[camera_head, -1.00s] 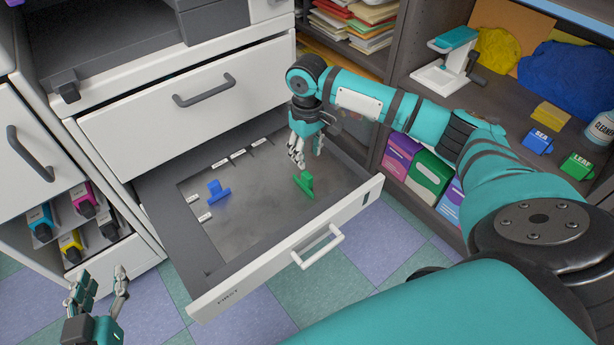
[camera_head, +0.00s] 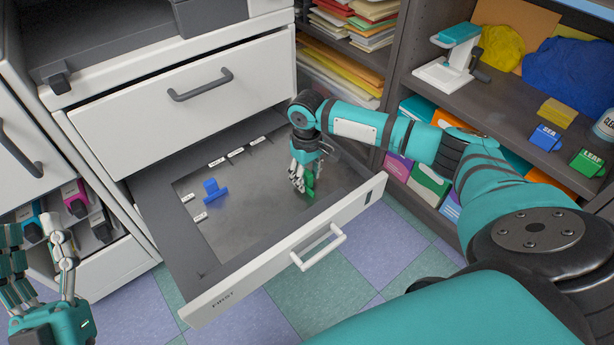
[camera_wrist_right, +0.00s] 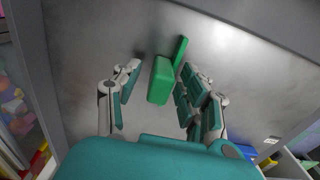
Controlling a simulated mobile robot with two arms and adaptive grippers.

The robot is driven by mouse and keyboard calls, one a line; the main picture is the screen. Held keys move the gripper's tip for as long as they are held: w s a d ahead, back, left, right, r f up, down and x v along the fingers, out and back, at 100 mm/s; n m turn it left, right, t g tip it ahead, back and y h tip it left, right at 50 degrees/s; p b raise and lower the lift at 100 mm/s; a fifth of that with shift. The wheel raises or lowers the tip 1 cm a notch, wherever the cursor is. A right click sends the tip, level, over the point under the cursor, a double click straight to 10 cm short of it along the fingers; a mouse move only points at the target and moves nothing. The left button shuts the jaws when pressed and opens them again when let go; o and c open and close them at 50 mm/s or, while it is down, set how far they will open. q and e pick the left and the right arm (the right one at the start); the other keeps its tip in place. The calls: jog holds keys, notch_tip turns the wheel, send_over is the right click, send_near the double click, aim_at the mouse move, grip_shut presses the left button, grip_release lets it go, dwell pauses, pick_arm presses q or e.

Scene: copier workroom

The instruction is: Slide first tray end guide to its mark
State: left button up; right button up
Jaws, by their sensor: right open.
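A green guide (camera_head: 310,182) stands toward the right, partly hidden by my right gripper (camera_head: 299,185). In the right wrist view the green guide (camera_wrist_right: 161,82) lies between the spread fingers of my right gripper (camera_wrist_right: 157,95), with gaps on both sides. My left gripper (camera_head: 40,262) is at the lower left, open and empty, outside the tray.
On the right, a shelf (camera_head: 500,110) holds a white and teal device, cloths and small blue and green blocks, with colored boxes below. The tray floor between the guides is clear.

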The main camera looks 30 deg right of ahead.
grip_shut()
pick_arm(q)
jog(key=shift+w, duration=0.1)
pick_arm(e)
jog(key=shift+r, duration=0.1)
dwell(0.3)
